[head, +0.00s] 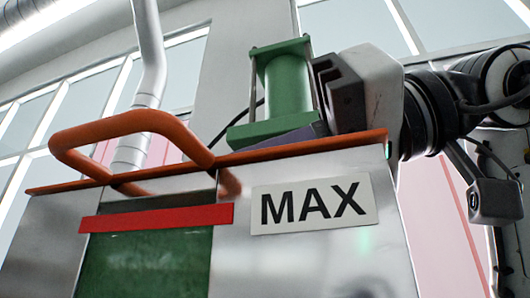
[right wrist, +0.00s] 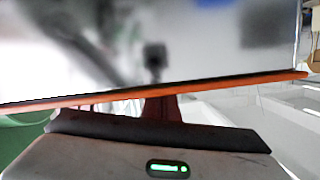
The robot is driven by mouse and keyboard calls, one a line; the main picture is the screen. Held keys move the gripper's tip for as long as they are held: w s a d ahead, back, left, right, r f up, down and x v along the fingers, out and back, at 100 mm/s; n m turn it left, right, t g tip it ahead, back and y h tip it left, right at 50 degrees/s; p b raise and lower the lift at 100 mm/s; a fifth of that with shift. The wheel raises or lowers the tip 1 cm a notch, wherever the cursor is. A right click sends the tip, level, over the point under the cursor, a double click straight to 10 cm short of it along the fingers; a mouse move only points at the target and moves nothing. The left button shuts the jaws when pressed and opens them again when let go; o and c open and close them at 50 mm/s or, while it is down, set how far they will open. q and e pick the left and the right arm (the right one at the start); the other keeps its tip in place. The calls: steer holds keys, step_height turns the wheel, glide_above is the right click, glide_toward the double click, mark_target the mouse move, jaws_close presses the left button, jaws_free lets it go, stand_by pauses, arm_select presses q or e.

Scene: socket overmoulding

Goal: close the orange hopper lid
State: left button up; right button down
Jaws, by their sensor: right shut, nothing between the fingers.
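The orange hopper lid (head: 300,147) lies nearly edge-on along the top of a shiny metal hopper (head: 310,250) in the head view, with an orange bar handle (head: 135,125) at its front left. I see no clear gap between lid and hopper front. The lid's orange edge (right wrist: 220,86) also crosses the right wrist view. My right gripper (head: 322,122) is shut and empty, low over the lid's right part. Whether it touches the lid I cannot tell. It also shows in the right wrist view (right wrist: 160,108), its tips partly hidden. My left gripper is not in view.
A green cylinder between green plates (head: 288,85) stands behind the lid, close to my right gripper. A MAX label (head: 315,203) and a red strip (head: 155,219) above a green window (head: 145,265) mark the hopper front. A white pipe (head: 148,55) rises behind.

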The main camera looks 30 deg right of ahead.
steer(key=shift+f, duration=0.25)
steer(key=shift+a+f, duration=0.1)
steer(key=v, duration=1)
steer(key=shift+s+d+r, duration=0.2)
steer(key=shift+d+r, duration=0.05)
steer(key=shift+r, duration=0.05)
